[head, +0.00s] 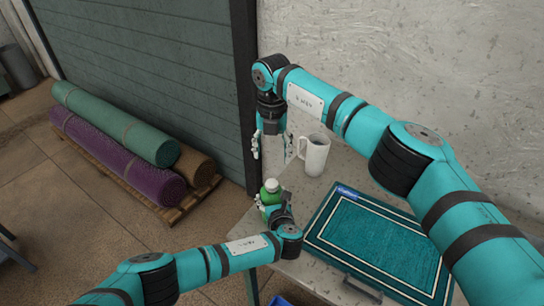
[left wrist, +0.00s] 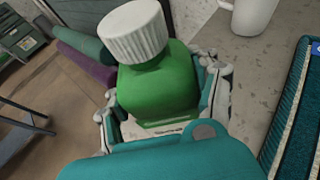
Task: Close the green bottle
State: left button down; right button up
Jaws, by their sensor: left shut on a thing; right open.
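The green bottle (head: 269,197) stands upright at the left edge of the table, and it shows large in the left wrist view (left wrist: 160,88). A white ribbed cap (left wrist: 134,30) sits on top of its neck; the cap is small in the head view (head: 271,184). I cannot tell how tightly the cap is seated. My left gripper (head: 272,207) is shut around the bottle's body, with fingers on both sides in the left wrist view (left wrist: 163,100). My right gripper (head: 272,146) is open and empty, pointing down above the cap, apart from it.
A white mug (head: 314,156) stands behind and right of the bottle. A teal rug (head: 365,240) in a bordered tray covers the table's (head: 297,196) right part. Rolled rugs (head: 118,130) lie on a pallet (head: 178,212) on the floor at left. A wall stands behind the table.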

pick_arm(q)
jog(key=shift+c, duration=1)
grip_release()
jog(key=shift+s, duration=0.1)
jog(key=v, duration=1.1)
jog(key=shift+s+r, duration=0.2)
jog(key=shift+s, duration=0.1)
jog(key=shift+s+d, duration=0.1)
jog(key=shift+d, duration=0.05)
